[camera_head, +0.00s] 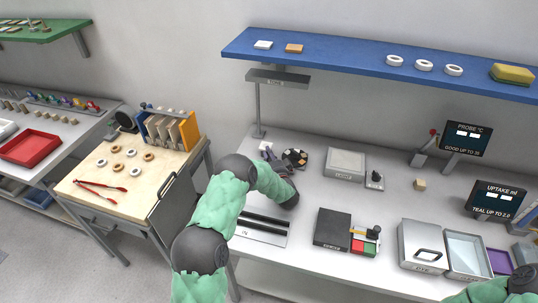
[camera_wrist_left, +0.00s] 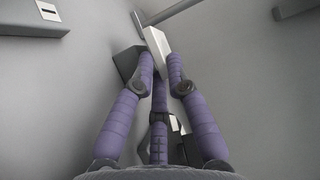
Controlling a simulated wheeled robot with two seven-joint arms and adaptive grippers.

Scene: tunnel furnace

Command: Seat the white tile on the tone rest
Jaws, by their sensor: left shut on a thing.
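My left gripper (camera_wrist_left: 162,62) is shut on a flat white tile (camera_wrist_left: 156,43), whose edge shows between the purple fingertips in the left wrist view. In the head view this gripper (camera_head: 268,150) is over the back left of the bench, beside the foot of the post with the hooded unit marked TONE (camera_head: 278,78). My forearm and wrist partly hide that spot. I cannot make out the rest's seat, nor whether the tile touches anything. A dark wedge (camera_wrist_left: 128,62) shows behind the fingers. My right gripper is out of view.
A blue shelf (camera_head: 370,64) above holds a white piece (camera_head: 263,44), an orange piece (camera_head: 294,48), white rings and a yellow sponge. Bench space lies between boxes.

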